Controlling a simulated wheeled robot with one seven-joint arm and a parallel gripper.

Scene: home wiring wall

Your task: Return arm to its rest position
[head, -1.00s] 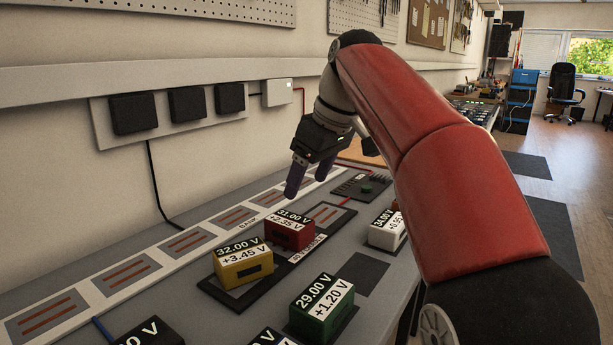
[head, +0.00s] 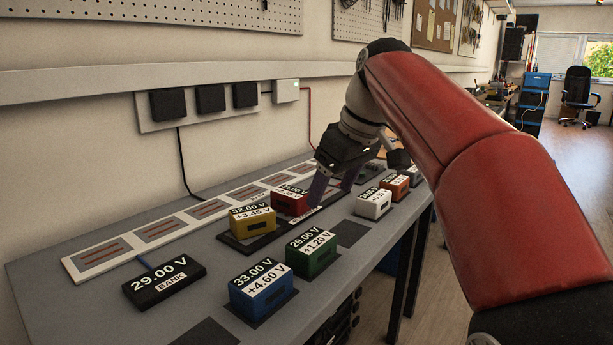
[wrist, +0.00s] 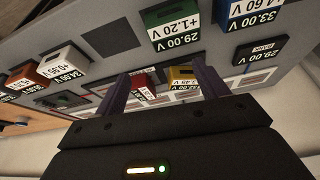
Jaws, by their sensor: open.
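My gripper (head: 333,188) is open and empty, with its two purple fingers pointing down over the far part of the bench. In the head view it is just right of the red block (head: 289,201), and one finger partly overlaps that block's right side. In the wrist view the fingers (wrist: 160,88) stand wide apart, with the red block (wrist: 142,84) and the yellow block (wrist: 182,78) seen beyond and between them. My red arm reaches across the right side of the head view.
The yellow block (head: 252,220) shares a dark tray with the red one. Green (head: 311,252), blue (head: 261,290), white (head: 372,204) and orange (head: 394,186) blocks stand nearer the bench's front. A black bank display (head: 164,283) lies at left. Black boxes (head: 210,98) hang on the wall.

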